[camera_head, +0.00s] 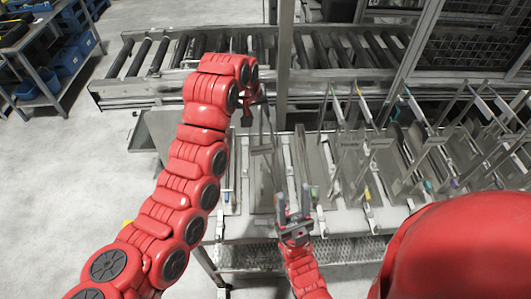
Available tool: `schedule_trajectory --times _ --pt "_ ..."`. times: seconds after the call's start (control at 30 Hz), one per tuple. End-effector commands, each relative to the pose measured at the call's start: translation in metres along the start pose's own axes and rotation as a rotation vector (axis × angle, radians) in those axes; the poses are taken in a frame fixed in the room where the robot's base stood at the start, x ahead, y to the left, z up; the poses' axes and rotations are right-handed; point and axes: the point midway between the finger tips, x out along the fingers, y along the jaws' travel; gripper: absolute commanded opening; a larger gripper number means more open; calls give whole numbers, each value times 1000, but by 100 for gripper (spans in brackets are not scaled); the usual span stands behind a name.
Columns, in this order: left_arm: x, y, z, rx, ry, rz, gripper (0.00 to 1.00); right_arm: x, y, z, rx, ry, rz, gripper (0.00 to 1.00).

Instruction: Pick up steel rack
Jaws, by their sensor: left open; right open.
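Several steel racks (366,142) with thin upright bars and small coloured tips stand in a row on the steel table (334,222). One narrow steel frame (263,150) stands upright at the left end of the row. My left gripper (246,112) is at the top of this frame, close to its upper left side; I cannot tell if they touch. It is open and partly hidden by its own wrist. My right gripper (292,199) is open, fingers pointing away, low at the table's front edge, just in front of the same frame. Nothing shows between its fingers.
A roller conveyor (150,58) runs behind the table, with a metal post (285,60) in front of it. Mesh guarding (465,50) stands at the back right. A shelf with blue bins (68,60) is at the far left. The floor at the left is clear.

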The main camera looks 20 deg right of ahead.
Motion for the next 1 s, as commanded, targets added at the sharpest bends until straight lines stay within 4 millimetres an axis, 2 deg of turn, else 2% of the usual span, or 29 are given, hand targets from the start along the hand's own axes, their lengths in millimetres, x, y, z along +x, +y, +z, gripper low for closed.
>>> schedule_trajectory --times 0.03,0.2,0.4,0.67,0.7,0.77,0.93,1.0 --pt "1 2 0 0 -8 -2 46 10 0 -2 0 0 0 50" --pt "23 5 0 1 -6 -3 46 33 2 -6 0 0 0 50" --pt "43 3 0 1 -4 -3 46 38 2 -6 0 0 0 50" --pt "47 4 0 0 -1 -1 46 38 2 -6 0 0 0 50" --pt "47 4 0 0 -1 -1 44 38 2 -6 0 0 0 50" --pt "47 4 1 0 -1 -1 34 38 2 -6 0 0 0 50" --pt "47 4 0 0 -1 -1 3 38 2 -6 0 1 0 50" --pt "47 4 0 0 -1 -1 0 38 2 -6 0 0 0 50"
